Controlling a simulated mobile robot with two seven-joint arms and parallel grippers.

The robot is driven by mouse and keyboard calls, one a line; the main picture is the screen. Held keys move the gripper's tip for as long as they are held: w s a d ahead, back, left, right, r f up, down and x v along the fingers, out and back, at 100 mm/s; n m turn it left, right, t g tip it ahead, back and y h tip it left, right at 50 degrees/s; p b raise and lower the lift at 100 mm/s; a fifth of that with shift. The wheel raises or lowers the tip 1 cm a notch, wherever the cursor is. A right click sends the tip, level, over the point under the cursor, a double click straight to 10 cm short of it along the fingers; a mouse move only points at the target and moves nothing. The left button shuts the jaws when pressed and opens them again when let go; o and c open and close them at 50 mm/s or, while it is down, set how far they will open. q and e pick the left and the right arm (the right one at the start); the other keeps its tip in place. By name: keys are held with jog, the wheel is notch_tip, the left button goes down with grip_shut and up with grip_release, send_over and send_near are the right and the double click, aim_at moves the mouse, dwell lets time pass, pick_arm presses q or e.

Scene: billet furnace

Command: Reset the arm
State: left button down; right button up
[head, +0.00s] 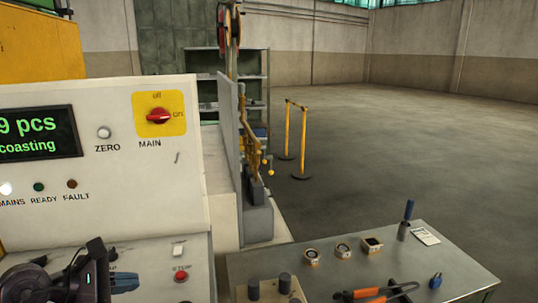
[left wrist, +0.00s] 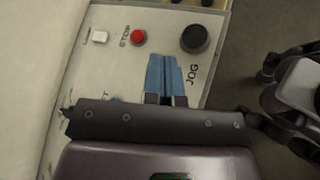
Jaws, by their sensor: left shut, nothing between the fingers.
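My left gripper (head: 124,282) is at the lower left of the head view, over the lower sloping part of the control console. Its blue fingers are shut and empty; they also show in the left wrist view (left wrist: 165,72), over the panel between the red STOP button (left wrist: 138,37) and the JOG lettering. A gap to the panel cannot be judged. The black JOG knob (left wrist: 195,38) is beyond the fingertips to the right. My right gripper is not seen in either view.
The upright console face (head: 60,220) has a red MAIN switch (head: 158,116) and a display (head: 38,134) reading "coasting". A grey table (head: 455,270) at right holds rings, orange-handled pliers (head: 368,292) and a padlock (head: 435,281). Yellow barrier posts (head: 303,145) stand beyond, with open floor to the right.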

pick_arm(q)
jog(key=s+d+r+n+t+h, duration=0.25)
jog(key=r+n+t, duration=0.35)
jog(key=n+t, duration=0.6)
jog(key=s+a+f+n+g+y, duration=0.25)
jog(key=a+f+n+y, duration=0.25)
jog(key=n+y, duration=0.7)
jog(key=s+a+f+n+g+y, duration=0.2)
jog(key=s+a+f+n+y, duration=0.25)
jog(key=n, duration=1.35)
jog(key=s+d+f+n+g+h, duration=0.2)
jog(key=s+d+f+n+g, duration=0.2)
jog(key=s+f+n+g, duration=0.25)
jog(key=s+d+f+n+g+h, duration=0.25)
jog(key=s+f+g, duration=0.35)
jog(key=s+f, duration=0.3)
jog(key=w+f+t, duration=0.6)
jog(key=f+t, duration=0.2)
jog(key=f, duration=0.1)
jog(key=shift+d, duration=0.25)
